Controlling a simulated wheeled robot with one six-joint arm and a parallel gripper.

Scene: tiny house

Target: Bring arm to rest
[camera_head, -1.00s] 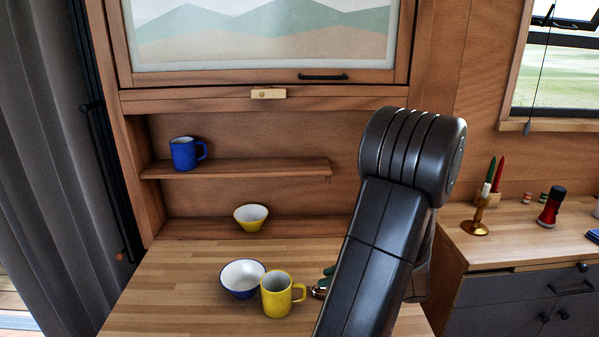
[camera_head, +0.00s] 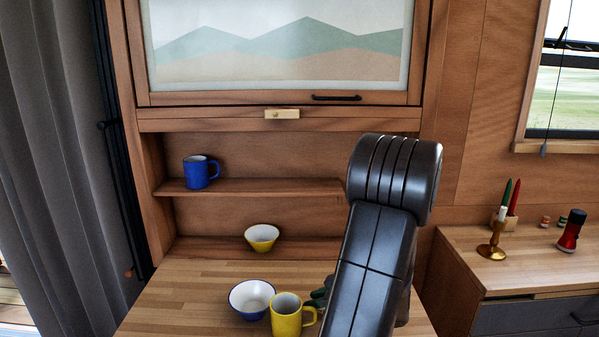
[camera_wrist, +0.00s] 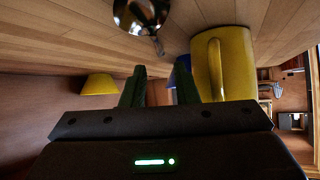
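My gripper (camera_wrist: 160,88) shows in the wrist view with its two dark green fingers apart and nothing between them. In the head view, my dark grey arm rises at the centre right and hides most of the gripper. A small green part shows left of the arm, beside the yellow mug (camera_head: 287,316). In the wrist view, the yellow mug (camera_wrist: 238,62) is large, just right of the fingers. A shiny metal utensil (camera_wrist: 142,14) lies on the wooden surface above the fingers in that view.
A white bowl with blue rim (camera_head: 252,300) stands beside the yellow mug on the counter (camera_head: 180,295). A yellow bowl (camera_head: 262,240) sits behind, and a blue mug (camera_head: 196,174) on the shelf (camera_head: 270,188). A candle holder (camera_head: 492,251) and red-black object (camera_head: 571,231) stand right.

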